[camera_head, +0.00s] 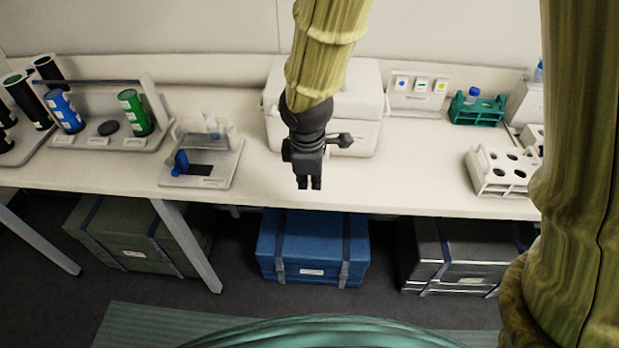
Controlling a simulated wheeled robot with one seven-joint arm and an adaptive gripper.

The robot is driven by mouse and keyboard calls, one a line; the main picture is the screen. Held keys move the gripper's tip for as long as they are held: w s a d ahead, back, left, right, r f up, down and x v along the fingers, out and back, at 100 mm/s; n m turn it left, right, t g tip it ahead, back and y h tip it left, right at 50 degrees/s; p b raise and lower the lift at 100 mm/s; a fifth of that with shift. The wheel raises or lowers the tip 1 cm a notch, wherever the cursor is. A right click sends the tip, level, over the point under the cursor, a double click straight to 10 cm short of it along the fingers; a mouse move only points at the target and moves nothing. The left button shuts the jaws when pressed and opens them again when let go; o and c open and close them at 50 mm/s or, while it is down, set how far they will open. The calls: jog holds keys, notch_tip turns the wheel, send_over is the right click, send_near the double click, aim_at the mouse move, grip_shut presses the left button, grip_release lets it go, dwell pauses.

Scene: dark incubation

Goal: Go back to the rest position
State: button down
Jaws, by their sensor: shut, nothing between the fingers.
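My gripper (309,182) is dark grey and points down near the front edge of the white bench (365,195). Its two fingertips are together and hold nothing. It hangs in front of a white box (362,112). My arm, in a yellow-green sleeve, comes down from the top of the picture and covers part of that box. I cannot tell the exact height of the fingertips above the bench.
Left are a rack (158,139) with blue and green cylinders and a small stand (222,176) with a blue part. Right are a green tube rack (462,116) and a white holed rack (488,184). Green, blue (311,228) and dark cases stand under the bench.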

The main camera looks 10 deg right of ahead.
jog(key=shift+f, duration=0.1)
dwell(0.3)
jog(key=s+d+f+m+y, duration=0.1)
jog(key=s+f+m, duration=0.2)
jog(key=f, duration=0.4)
jog(key=s+d+f+m+g, duration=0.1)
jog(key=s+f+m, duration=0.15)
jog(key=f, duration=0.55)
jog(key=s+d+f+m+y, duration=0.1)
jog(key=s+d+f+m, duration=0.15)
jog(key=f, duration=0.45)
jog(key=s+d+f+m, duration=0.3)
jog(key=s+d+f, duration=0.1)
jog(key=s+f, duration=0.3)
jog(key=s+d+f+m+h+b, duration=0.1)
jog(key=s+d+f+m, duration=0.3)
jog(key=s+f, duration=0.3)
jog(key=shift+s+f+g, duration=0.2)
jog(key=shift+s+g, duration=0.1)
jog(key=shift+s, duration=0.6)
